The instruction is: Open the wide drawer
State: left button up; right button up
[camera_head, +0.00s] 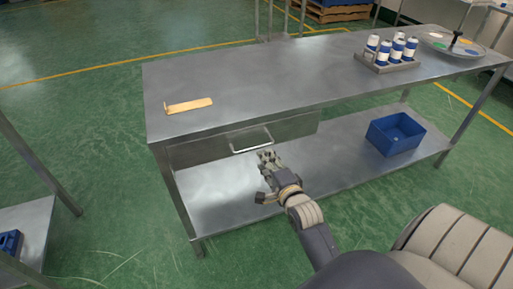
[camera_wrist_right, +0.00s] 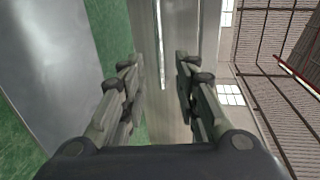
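The wide drawer (camera_head: 212,146) is a flat metal front under the left part of the steel table's top, and it looks closed. Its bar handle (camera_head: 250,138) is pale and sits on the drawer front. My right gripper (camera_head: 266,156) is just below and in front of the handle in the head view. In the right wrist view its two fingers (camera_wrist_right: 158,78) are spread apart with nothing between them. The handle bar (camera_wrist_right: 159,45) shows ahead, between the fingertips, and does not look gripped. My left gripper is not in view.
The steel table (camera_head: 270,85) carries a yellow-orange bracket (camera_head: 189,106), a rack (camera_head: 388,64) of blue-and-white cans and a round tray (camera_head: 437,47). A blue bin (camera_head: 395,134) stands on the lower shelf. Green floor lies open in front of the table.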

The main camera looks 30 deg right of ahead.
aim_at(256, 147)
jog(key=x, duration=0.9)
jog(key=shift+w+f, duration=0.1)
jog(key=shift+w, duration=0.15)
jog(key=shift+c, duration=0.3)
grip_shut()
